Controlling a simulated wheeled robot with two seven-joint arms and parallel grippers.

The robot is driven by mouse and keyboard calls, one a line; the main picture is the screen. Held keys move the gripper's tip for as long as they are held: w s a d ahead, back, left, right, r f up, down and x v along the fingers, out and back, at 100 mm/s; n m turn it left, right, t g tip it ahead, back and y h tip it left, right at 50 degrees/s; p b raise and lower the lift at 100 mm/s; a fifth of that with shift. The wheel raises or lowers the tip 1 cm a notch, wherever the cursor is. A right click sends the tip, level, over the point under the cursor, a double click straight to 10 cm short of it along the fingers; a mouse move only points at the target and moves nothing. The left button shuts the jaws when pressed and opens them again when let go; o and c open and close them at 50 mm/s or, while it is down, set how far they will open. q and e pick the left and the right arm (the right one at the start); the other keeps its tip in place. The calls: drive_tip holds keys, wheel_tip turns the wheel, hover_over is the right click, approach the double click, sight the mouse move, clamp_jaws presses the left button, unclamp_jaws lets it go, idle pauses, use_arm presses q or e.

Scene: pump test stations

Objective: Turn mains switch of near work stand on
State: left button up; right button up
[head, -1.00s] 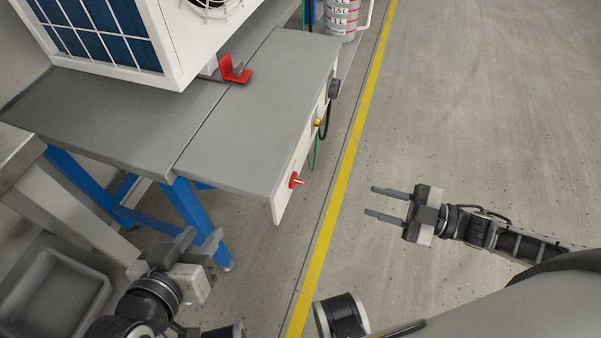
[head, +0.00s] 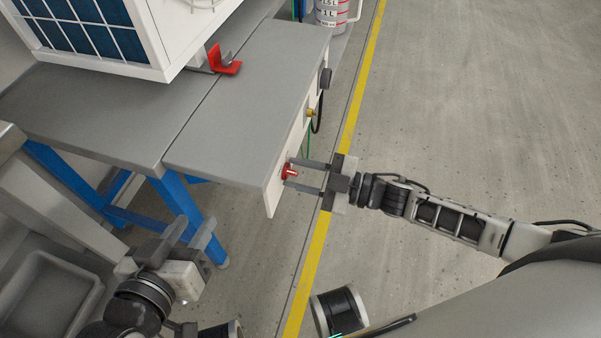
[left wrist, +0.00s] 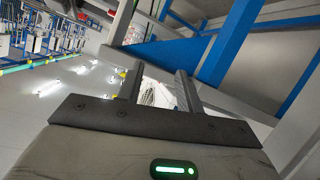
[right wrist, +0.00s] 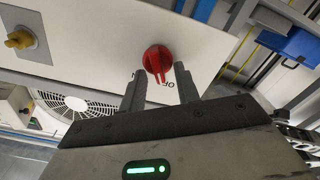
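The mains switch is a red rotary knob (head: 289,171) on the white front panel (head: 273,194) of the near work stand (head: 235,110). In the right wrist view the red knob (right wrist: 157,59) has a bar-shaped handle pointing toward my gripper, with partly hidden "OF" lettering beside it. My right gripper (head: 307,175) is open, its fingertips at the knob, one on either side of the handle in the right wrist view (right wrist: 159,80). I cannot tell whether they touch it. My left gripper (head: 192,228) is open and empty, low beside the stand's blue leg (head: 185,205).
A yellow knob (head: 310,113) and a dark round part (head: 325,78) sit farther along the panel. A white unit (head: 165,35) and a red bracket (head: 226,64) are on the stand. A graduated jug (head: 332,14) stands behind. The floor right of the yellow line is clear.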

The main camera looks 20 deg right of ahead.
drive_tip(key=shift+c, duration=0.3)
clamp_jaws()
